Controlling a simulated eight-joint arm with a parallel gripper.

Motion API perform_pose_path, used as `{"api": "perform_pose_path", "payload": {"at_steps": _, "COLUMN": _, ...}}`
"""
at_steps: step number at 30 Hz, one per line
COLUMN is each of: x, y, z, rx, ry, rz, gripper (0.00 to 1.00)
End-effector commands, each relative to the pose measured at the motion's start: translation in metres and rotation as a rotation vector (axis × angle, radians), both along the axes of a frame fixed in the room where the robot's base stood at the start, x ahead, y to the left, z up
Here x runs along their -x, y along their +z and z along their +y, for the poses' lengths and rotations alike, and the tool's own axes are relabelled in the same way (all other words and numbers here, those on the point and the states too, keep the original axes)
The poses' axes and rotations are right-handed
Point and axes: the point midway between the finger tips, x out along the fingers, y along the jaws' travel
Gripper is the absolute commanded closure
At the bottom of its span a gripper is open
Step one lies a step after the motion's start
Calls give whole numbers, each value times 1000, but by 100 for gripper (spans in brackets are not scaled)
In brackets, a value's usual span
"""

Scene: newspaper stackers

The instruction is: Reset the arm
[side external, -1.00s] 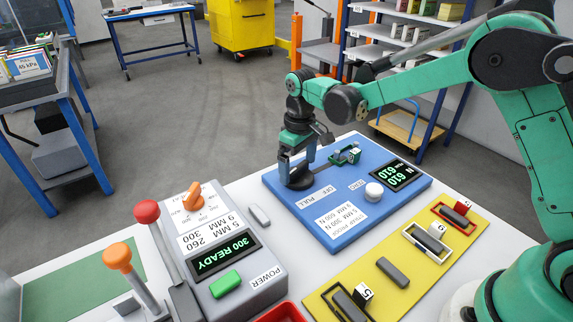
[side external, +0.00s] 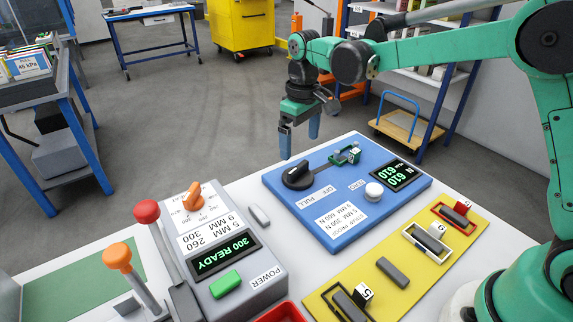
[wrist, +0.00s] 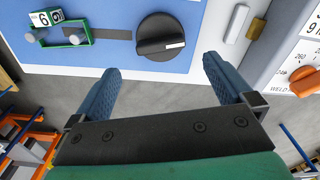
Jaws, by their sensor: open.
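My gripper (side external: 300,144) is open and empty, raised above the back edge of the blue panel (side external: 330,222) in the side view. Its two blue fingers (wrist: 162,85) stand apart in the wrist view, with nothing between them. A black rotary knob (side external: 297,177) sits on the blue panel below the gripper and apart from it; it also shows in the wrist view (wrist: 158,38). A green clamp (side external: 346,154) with a small white numbered block stands beside the knob.
A grey control box (side external: 225,270) with an orange knob and green button stands to the left. Levers with red (side external: 146,212) and orange (side external: 117,257) heads rise beside it. A yellow board (side external: 385,296) with grey pieces lies in front. The space above the panel is clear.

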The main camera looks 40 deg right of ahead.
Motion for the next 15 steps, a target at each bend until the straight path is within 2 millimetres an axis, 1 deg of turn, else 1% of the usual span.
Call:
{"api": "perform_pose_path", "payload": {"at_steps": 5, "x": 23, "y": 26, "z": -5, "rx": -7, "ry": -45, "rz": -98, "gripper": 0}}
{"api": "perform_pose_path", "payload": {"at_steps": 9, "x": 52, "y": 47, "z": -11, "rx": -20, "ry": -97, "rz": -215, "gripper": 0}}
{"api": "perform_pose_path", "payload": {"at_steps": 12, "x": 75, "y": 54, "z": -15, "rx": -31, "ry": -135, "rz": -299, "gripper": 0}}
{"api": "perform_pose_path", "payload": {"at_steps": 15, "x": 97, "y": 56, "z": -18, "rx": -43, "ry": -172, "rz": -384, "gripper": 0}}
